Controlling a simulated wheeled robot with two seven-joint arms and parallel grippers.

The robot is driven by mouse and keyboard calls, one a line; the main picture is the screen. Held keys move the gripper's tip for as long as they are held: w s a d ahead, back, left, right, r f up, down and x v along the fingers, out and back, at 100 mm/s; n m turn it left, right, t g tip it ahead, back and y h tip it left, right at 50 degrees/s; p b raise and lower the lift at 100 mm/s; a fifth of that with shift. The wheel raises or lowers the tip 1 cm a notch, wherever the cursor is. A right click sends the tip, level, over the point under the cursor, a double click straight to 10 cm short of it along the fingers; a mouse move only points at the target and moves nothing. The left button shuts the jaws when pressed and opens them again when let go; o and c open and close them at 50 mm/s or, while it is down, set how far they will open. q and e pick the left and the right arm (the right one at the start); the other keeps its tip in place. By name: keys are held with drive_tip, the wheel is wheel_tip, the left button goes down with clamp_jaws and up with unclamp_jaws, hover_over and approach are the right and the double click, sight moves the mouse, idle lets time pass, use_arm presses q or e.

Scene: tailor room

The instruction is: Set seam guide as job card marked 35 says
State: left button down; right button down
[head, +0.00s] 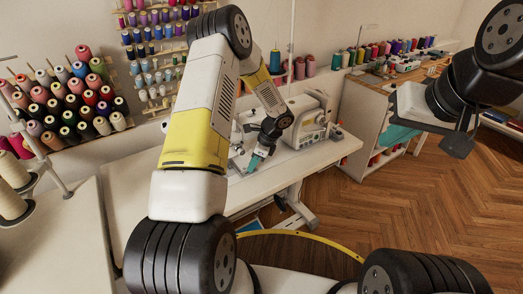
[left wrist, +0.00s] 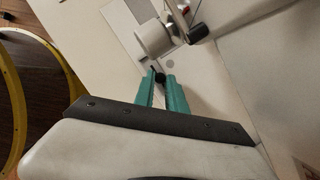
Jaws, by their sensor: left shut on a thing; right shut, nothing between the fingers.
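The white sewing machine (head: 303,128) stands on a white table. My left gripper (head: 256,163) reaches down at the left of its needle area. In the left wrist view its teal fingers (left wrist: 162,84) are shut on a small black knob-like piece (left wrist: 160,77), which seems to be part of the seam guide. This piece is at the light machine bed (left wrist: 130,45), close to the white machine head (left wrist: 154,38). Most of the guide is hidden. My right gripper (head: 457,143) is at the upper right, away from the table, and its fingers are hard to make out. I cannot see a job card.
The white sewing table (head: 305,165) has free room at its front right. Thread racks (head: 68,100) hang on the wall at left. A shelf unit (head: 368,120) with spools on top stands behind at right. A yellow ring (head: 310,238) curves in front over open wooden floor.

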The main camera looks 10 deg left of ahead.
use_arm(q)
drive_tip(key=shift+w+d, duration=0.75)
drive_tip(key=shift+w, duration=0.05)
drive_tip(key=c, duration=1.4)
unclamp_jaws()
drive_tip(key=shift+v, duration=3.95)
drive_tip(key=shift+r, duration=0.1)
